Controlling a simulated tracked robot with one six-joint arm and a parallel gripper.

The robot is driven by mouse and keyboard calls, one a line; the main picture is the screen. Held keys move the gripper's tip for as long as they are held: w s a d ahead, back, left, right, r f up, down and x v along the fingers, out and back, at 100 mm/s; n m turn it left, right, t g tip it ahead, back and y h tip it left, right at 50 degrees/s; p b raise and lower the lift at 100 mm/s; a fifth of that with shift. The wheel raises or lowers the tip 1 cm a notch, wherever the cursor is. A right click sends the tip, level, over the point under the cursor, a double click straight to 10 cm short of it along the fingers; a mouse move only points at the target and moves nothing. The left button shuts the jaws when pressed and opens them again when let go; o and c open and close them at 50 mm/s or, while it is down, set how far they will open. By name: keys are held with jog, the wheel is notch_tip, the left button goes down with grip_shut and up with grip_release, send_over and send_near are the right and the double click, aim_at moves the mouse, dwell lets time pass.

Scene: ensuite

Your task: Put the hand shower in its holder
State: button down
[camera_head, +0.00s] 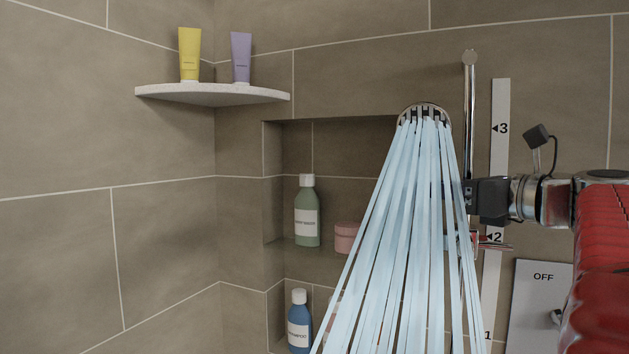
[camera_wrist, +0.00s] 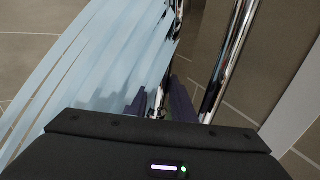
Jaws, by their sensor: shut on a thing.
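The hand shower (camera_head: 424,110) has its round head up, in front of the tiled wall, left of the chrome rail (camera_head: 470,105). Pale blue water streams fan down from it and hide its handle in the head view. My gripper (camera_head: 468,192) reaches in from the right and is shut on the hand shower. In the wrist view, the dark fingers (camera_wrist: 160,104) flank a thin chrome part of it, beside the rail (camera_wrist: 228,60). A small metal and reddish fitting (camera_head: 490,241), perhaps the holder, shows at mark 2, partly hidden by water.
A white strip (camera_head: 499,130) marked 1 to 3 runs beside the rail. A panel (camera_head: 541,300) reading OFF is at lower right. A wall niche holds a green bottle (camera_head: 307,215), a pink jar (camera_head: 347,238) and a blue bottle (camera_head: 299,325). A corner shelf (camera_head: 213,95) carries two tubes.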

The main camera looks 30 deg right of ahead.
jog(key=shift+f, duration=1)
jog(key=c, duration=1.4)
grip_release()
jog(key=shift+f, duration=0.1)
jog(key=shift+s, duration=0.15)
jog(key=s+d, duration=0.2)
jog(key=s, duration=1.1)
jog(key=shift+s+d, duration=0.15)
jog(key=shift+d, duration=0.1)
